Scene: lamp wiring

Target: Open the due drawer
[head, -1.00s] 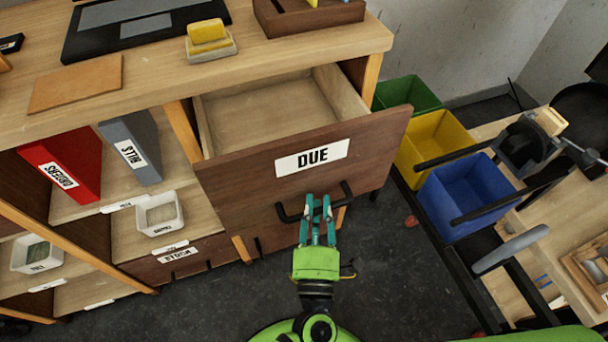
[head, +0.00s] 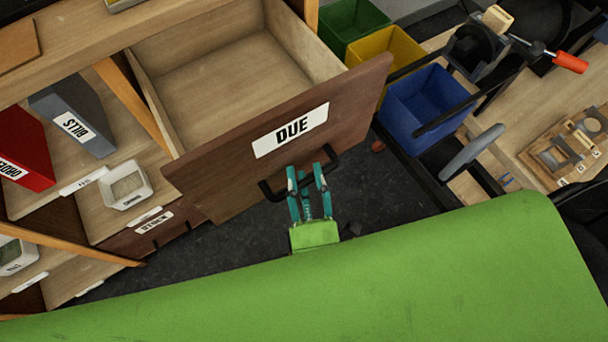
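The due drawer (head: 215,178) has a dark brown front with a white "DUE" label (head: 290,130). It stands pulled well out of the wooden desk, and its pale interior (head: 225,75) looks empty. A dark bar handle (head: 332,160) sits on the front below the label. My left gripper (head: 306,172) has teal fingers and a green body. Its fingers are spread apart at the handle, with the bar passing between or just behind them; whether they touch it I cannot tell. My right gripper is not in view.
Green (head: 350,22), yellow (head: 385,52) and blue (head: 425,100) bins stand right of the drawer, beside a workbench (head: 535,130) with tools. Shelves at left hold a red binder (head: 25,150), a grey binder (head: 72,112) and a white tray (head: 125,185). Dark floor shows below the drawer.

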